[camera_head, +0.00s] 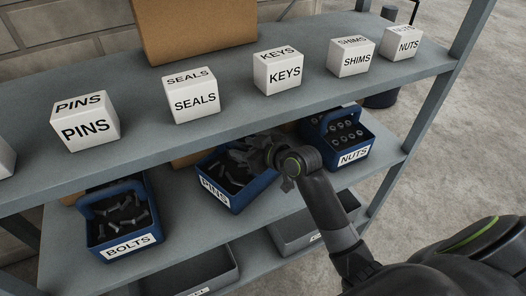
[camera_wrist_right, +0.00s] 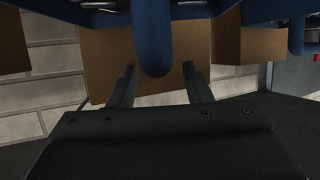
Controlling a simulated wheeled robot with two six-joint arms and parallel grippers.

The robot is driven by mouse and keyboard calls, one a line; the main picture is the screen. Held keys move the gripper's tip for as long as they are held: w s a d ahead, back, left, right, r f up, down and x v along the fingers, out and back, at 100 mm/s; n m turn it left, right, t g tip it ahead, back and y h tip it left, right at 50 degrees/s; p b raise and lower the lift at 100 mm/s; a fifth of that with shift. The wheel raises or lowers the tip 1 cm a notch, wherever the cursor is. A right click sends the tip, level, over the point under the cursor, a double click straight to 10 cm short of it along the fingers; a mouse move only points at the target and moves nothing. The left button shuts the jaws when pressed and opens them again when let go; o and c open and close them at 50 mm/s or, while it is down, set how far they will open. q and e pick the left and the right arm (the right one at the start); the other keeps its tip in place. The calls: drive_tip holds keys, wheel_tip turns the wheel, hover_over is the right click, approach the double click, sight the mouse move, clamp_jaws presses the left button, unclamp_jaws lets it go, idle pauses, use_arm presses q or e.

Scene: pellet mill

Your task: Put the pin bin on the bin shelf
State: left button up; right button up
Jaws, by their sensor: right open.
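The blue pin bin (camera_head: 240,199), labelled PINS and holding dark pins, stands on the middle shelf (camera_head: 182,222), between the bolt bin and the nut bin. My right gripper (camera_head: 258,153) is at the right side of the pin bin, and my wrist covers part of it. In the right wrist view, the open fingers (camera_wrist_right: 160,88) stand one on each side of a blue bin handle (camera_wrist_right: 155,45), with gaps showing beside it. Whether the fingers touch the handle cannot be told. My left gripper is not in view.
The bolt bin (camera_head: 119,245) stands left and the nut bin (camera_head: 354,157) right on the same shelf. Label blocks, including a PINS block (camera_head: 86,124), line the upper shelf (camera_head: 140,150) close above. Grey bins (camera_head: 215,275) sit below. Cardboard boxes (camera_wrist_right: 235,60) stand behind.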

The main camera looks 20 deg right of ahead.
drive_tip(key=v, duration=1)
drive_tip(key=shift+s+b, duration=0.15)
drive_tip(key=shift+b, duration=0.2)
drive_tip(key=shift+d+f, duration=0.15)
drive_tip(key=s+d+f+m+g+h, duration=0.25)
drive_tip(key=s+f, duration=0.25)
drive_tip(key=s, duration=0.4)
drive_tip(key=s+d+f+m+g+h, duration=0.1)
drive_tip(key=s+d+f+g+h, duration=0.15)
drive_tip(key=s+f, duration=0.5)
drive_tip(key=s+d+f+m+g+h, duration=0.2)
drive_tip(key=s+f+g, duration=0.2)
drive_tip(key=s, duration=0.7)
drive_tip(key=s+a+f+x, duration=0.1)
drive_tip(key=s+x, duration=0.2)
drive_tip(key=x, duration=0.9)
drive_tip(key=s+f+x, duration=0.1)
drive_tip(key=s+x, duration=0.1)
drive_tip(key=x, duration=1)
drive_tip(key=s+a+f+g, duration=0.1)
drive_tip(key=s+f+g, duration=0.1)
drive_tip(key=s+f, duration=1.3)
drive_tip(key=shift+s+a+f+y, duration=0.2)
drive_tip(key=shift+s+a+y, duration=0.05)
drive_tip(key=shift+a+y, duration=0.05)
